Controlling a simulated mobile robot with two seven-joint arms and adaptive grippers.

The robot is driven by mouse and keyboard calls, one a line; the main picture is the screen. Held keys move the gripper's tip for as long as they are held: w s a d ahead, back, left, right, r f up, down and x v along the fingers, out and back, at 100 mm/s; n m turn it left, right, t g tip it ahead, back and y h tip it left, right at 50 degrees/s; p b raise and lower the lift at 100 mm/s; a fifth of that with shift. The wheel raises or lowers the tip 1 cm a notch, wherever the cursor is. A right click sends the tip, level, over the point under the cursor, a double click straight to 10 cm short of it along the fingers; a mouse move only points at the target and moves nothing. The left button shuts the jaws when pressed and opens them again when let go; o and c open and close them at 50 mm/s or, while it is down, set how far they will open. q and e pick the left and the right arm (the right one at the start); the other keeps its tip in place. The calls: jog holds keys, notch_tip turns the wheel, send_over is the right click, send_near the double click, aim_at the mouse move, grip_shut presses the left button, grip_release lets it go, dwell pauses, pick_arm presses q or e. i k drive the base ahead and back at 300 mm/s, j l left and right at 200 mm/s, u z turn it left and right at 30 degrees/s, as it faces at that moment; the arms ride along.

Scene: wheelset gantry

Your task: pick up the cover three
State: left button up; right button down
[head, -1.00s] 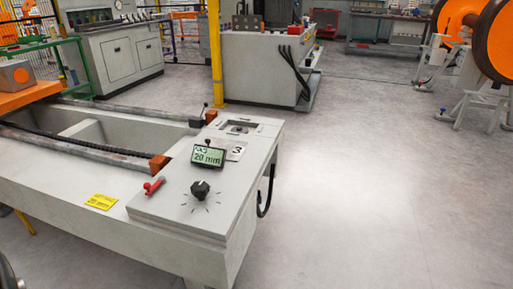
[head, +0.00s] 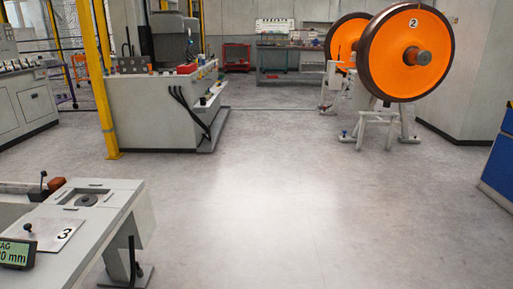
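Cover three is a flat light-grey plate (head: 50,236) marked with a black 3, with a small dark knob near its left end. It lies on top of the grey machine bed (head: 132,204) at the lower left of the head view. Just behind it is a recessed opening (head: 89,199) with a round part in it. A display (head: 16,252) at the left edge partly cuts into the view of the plate's near side. Neither of my grippers is in view.
A large orange wheelset (head: 400,50) marked 2 stands on white supports at the right. A grey machine cabinet (head: 150,110) and yellow post (head: 103,90) stand behind. A blue cabinet (head: 499,165) is at the right edge. The middle floor is clear.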

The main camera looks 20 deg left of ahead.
aim_at(52, 234)
jog(key=i+u, duration=0.25)
jog(key=i, duration=0.25)
jog(key=i+u, duration=0.3)
jog(key=i, duration=0.2)
jog(key=i+l+u, duration=0.25)
jog(key=i, duration=0.25)
jog(key=i+u, duration=0.45)
jog(key=i+l+u, duration=0.15)
jog(key=u, duration=0.3)
jog(key=i+l+u, duration=0.25)
jog(key=i+u, duration=0.25)
jog(key=i+l+u, duration=0.15)
jog(key=l+u, duration=0.3)
jog(key=i+l+u, duration=0.2)
jog(key=l+u, duration=0.25)
jog(key=j, duration=0.1)
